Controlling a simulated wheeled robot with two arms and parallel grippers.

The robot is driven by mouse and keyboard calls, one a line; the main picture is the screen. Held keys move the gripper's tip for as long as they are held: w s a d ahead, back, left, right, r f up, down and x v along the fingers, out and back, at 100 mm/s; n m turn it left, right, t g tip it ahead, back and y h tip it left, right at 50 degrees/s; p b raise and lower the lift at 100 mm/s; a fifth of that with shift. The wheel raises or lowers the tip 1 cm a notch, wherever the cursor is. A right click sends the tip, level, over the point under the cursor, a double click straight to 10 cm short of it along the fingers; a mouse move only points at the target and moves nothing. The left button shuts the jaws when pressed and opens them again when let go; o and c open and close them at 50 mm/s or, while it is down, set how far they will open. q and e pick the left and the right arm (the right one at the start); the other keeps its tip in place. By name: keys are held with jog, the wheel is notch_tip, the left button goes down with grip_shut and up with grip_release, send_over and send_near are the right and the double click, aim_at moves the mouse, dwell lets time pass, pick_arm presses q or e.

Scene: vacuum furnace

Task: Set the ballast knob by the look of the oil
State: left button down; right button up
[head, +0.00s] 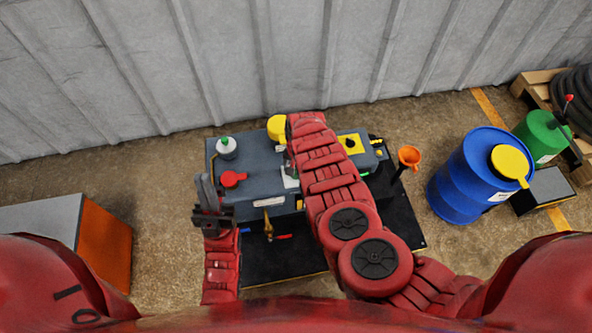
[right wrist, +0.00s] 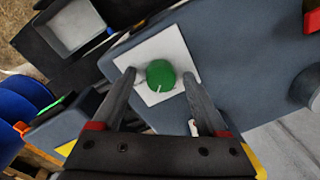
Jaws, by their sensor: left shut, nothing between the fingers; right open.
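A round green knob (right wrist: 160,75) with a white pointer line sits on a white square plate (right wrist: 174,48) on the grey pump housing. My right gripper (right wrist: 159,78) is open, with one fingertip on each side of the knob in the right wrist view. I cannot tell whether the fingers touch it. In the head view my right arm hides the knob and that gripper; part of the white plate (head: 290,178) shows beside the arm. My left gripper (head: 207,192) is shut and empty at the left side of the grey pump (head: 258,158). I cannot make out the oil.
On the pump are a red knob (head: 232,179), a yellow cap (head: 277,128), a green-topped white cap (head: 226,147) and a yellow plate (head: 351,143). An orange funnel (head: 409,157) and blue drum (head: 468,180) stand right. An orange-sided cabinet (head: 104,243) stands left.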

grip_shut()
dwell(0.4)
jog(key=shift+n, duration=0.3)
jog(key=shift+w+r+n, duration=0.1)
jog(key=shift+w+n, duration=0.05)
jog(key=shift+n, duration=1.55)
jog(key=shift+n+b, duration=0.55)
jog(key=shift+n, duration=1.95)
